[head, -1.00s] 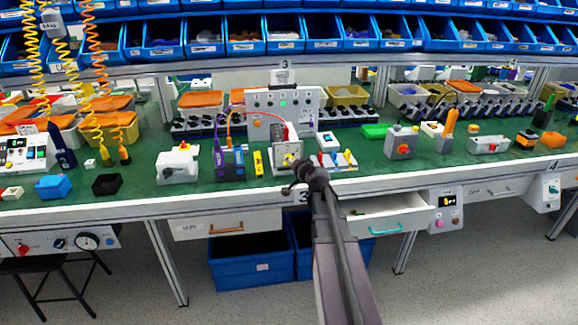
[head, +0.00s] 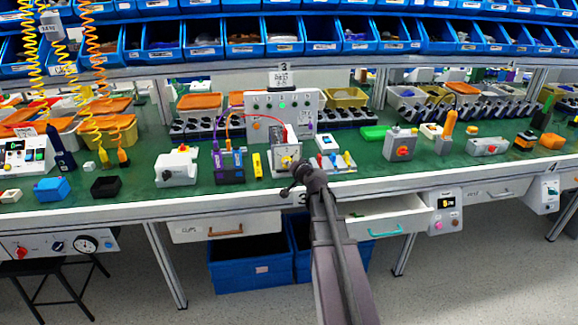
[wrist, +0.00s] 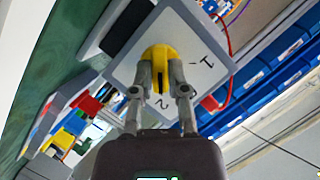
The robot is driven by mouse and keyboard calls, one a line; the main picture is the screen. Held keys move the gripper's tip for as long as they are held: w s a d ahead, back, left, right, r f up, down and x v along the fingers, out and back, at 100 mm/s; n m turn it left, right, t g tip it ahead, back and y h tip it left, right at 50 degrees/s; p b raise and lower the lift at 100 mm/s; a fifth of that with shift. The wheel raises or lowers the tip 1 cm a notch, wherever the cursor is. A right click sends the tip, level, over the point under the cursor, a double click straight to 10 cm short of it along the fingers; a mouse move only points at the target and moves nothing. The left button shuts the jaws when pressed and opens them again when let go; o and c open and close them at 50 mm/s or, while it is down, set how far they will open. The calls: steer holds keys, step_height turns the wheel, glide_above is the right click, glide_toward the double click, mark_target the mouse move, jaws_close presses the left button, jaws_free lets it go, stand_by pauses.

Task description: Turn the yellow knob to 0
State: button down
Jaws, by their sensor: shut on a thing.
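The yellow knob (wrist: 158,60) sits on the light grey face of a switch box (wrist: 198,75) in the wrist view. Dark marks "1" and "2" show on that face; I see no 0 mark, and part of the face is hidden by my fingers. My gripper (wrist: 164,82) has one finger on each side of the knob and is shut on it. In the head view the switch box (head: 285,156) stands near the front edge of the green bench, with my gripper (head: 294,172) at its front.
To the right of the box lies a small panel with coloured parts (head: 336,162). To the left stand a yellow block (head: 257,164) and a purple-and-black unit (head: 229,166). An open drawer (head: 388,220) juts out below the bench, right of my arm.

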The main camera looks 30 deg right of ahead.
steer(key=shift+w+a+r+n+g+h+p, duration=0.1)
steer(key=shift+n+g+h+p, duration=0.1)
steer(key=shift+n+h+p, duration=0.35)
steer(key=shift+a+r+n+g+h+p, duration=0.15)
steer(key=shift+n+g+p, duration=0.1)
steer(key=shift+n, duration=0.5)
steer(key=shift+f+n+g+h+p, duration=0.15)
steer(key=shift+n+g+h+p, duration=0.2)
steer(key=shift+n+h, duration=1)
steer(key=shift+n, duration=0.35)
steer(key=c, duration=0.6)
jaws_free()
steer(key=shift+c, duration=0.2)
steer(key=shift+s, duration=0.2)
